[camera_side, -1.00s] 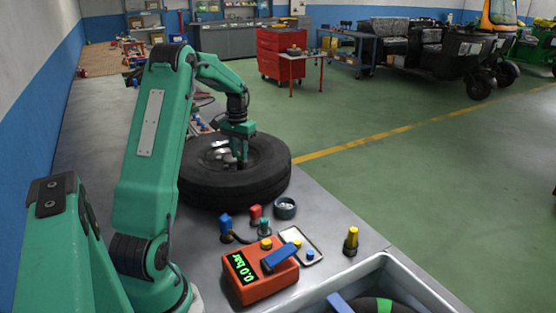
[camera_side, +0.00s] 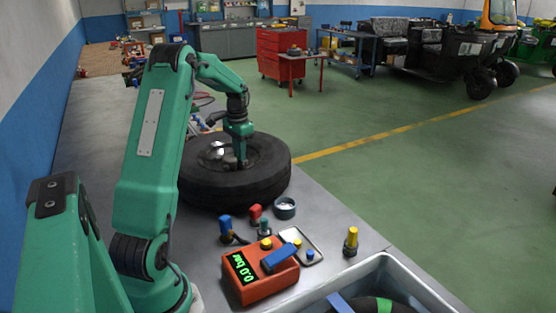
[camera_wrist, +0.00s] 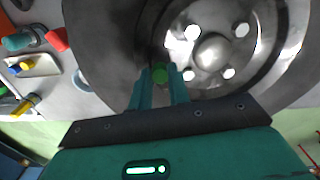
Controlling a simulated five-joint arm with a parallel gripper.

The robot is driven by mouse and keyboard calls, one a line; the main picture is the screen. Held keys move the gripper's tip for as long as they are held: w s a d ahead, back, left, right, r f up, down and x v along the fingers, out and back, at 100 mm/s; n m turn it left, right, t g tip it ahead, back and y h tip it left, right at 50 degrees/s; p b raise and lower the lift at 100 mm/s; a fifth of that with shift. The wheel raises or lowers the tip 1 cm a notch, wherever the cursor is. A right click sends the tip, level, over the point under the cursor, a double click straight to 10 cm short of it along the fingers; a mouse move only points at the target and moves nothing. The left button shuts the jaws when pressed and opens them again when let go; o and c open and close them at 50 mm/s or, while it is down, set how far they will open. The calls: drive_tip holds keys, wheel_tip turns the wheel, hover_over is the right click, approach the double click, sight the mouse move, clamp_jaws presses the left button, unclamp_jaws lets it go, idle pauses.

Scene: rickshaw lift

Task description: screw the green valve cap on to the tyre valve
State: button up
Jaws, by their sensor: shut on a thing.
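The tyre (camera_side: 262,180) lies flat on the bench with its metal wheel (camera_side: 212,157) facing up. My gripper (camera_side: 240,163) points down over the wheel, near the inner edge of the tyre. In the wrist view my gripper (camera_wrist: 160,78) is shut on the green valve cap (camera_wrist: 160,73), whose round top shows between the fingertips, beside the wheel hub (camera_wrist: 212,52). The tyre valve is hidden beneath the cap and fingers, so I cannot tell whether the cap touches it.
An orange gauge box (camera_side: 262,272) reading 0.0 bar, a small tray (camera_side: 312,240), a round dish (camera_side: 285,208) and several coloured fittings stand on the bench in front of the tyre. A grey bin (camera_side: 385,265) is at the front right.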

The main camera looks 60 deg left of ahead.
drive_tip(key=m, duration=0.4)
drive_tip(key=shift+m, duration=0.3)
drive_tip(key=o, duration=1.1)
drive_tip(key=shift+r, duration=0.15)
drive_tip(key=shift+r, duration=3.3)
drive_tip(key=shift+d, duration=0.1)
